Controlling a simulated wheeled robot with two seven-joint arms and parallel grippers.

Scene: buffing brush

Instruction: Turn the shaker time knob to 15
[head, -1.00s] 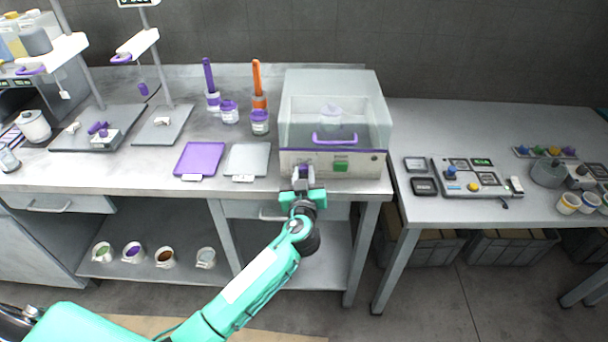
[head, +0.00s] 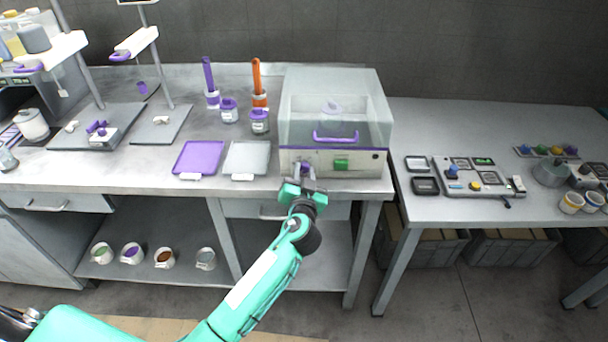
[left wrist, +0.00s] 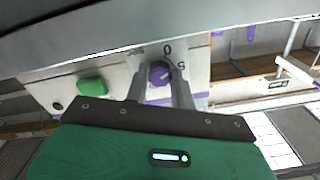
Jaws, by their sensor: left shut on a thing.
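Printed marks 0 and 5 are readable by the knob; other marks are hidden or blurred. My left gripper (head: 304,173) is shut on the knob from the front, its body rolled. The knob's pointer is too unclear to read. My right gripper is not in view.
A green button (head: 341,164) is right of the knob on the same panel. A purple tray (head: 199,158) and a grey tray (head: 247,158) lie left of the shaker. A purple handle (head: 335,139) is on the hood. Floor shows in front of the bench.

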